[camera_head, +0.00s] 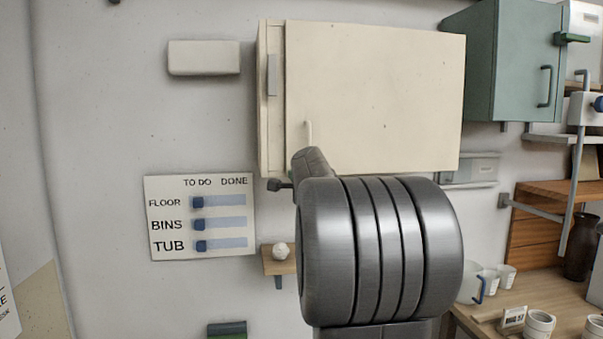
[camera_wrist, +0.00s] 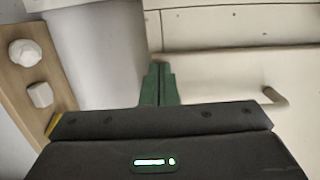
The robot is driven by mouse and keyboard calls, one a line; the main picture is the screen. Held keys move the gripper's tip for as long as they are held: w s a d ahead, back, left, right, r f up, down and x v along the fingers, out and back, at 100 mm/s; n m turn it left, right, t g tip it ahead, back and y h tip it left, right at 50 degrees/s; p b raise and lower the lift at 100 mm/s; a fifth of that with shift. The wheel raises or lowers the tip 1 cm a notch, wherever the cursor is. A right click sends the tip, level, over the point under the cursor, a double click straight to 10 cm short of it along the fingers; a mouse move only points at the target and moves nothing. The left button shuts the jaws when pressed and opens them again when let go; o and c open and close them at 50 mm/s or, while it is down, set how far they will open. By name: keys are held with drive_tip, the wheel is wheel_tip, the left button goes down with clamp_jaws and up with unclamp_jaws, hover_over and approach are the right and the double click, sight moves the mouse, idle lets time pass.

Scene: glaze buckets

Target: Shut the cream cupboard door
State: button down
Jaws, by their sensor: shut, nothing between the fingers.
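The cream cupboard door (camera_head: 390,90) fills the front of a wall cupboard in the head view, with a pale upright handle (camera_head: 309,132) near its left edge. A narrow cream strip (camera_head: 264,110) of the cupboard, bearing a grey plate, shows left of the door. I cannot tell how far the door stands from its frame. In the wrist view my gripper (camera_wrist: 158,72) has its green fingers shut and empty, with the tips over the cream cupboard close to a seam. The handle (camera_wrist: 274,96) shows to their right, apart from them.
A green cupboard (camera_head: 505,65) hangs to the right. A small wooden shelf (camera_head: 270,262) with a white lump is below, also seen in the wrist view (camera_wrist: 32,85). A task board (camera_head: 200,217) hangs left. A worktop with cups (camera_head: 540,323) is lower right.

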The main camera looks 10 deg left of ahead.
drive_tip(key=shift+w+r, duration=0.1)
drive_tip(key=shift+r, duration=0.45)
drive_tip(key=f+b+v, duration=0.1)
drive_tip(key=b+v, duration=0.2)
drive_tip(key=v, duration=1.1)
drive_tip(key=shift+b, duration=0.35)
drive_tip(key=shift+a, duration=0.2)
drive_tip(key=p+x, duration=0.3)
drive_tip(key=x, duration=1)
drive_tip(key=shift+d, duration=0.2)
drive_tip(key=shift+w+d, duration=0.1)
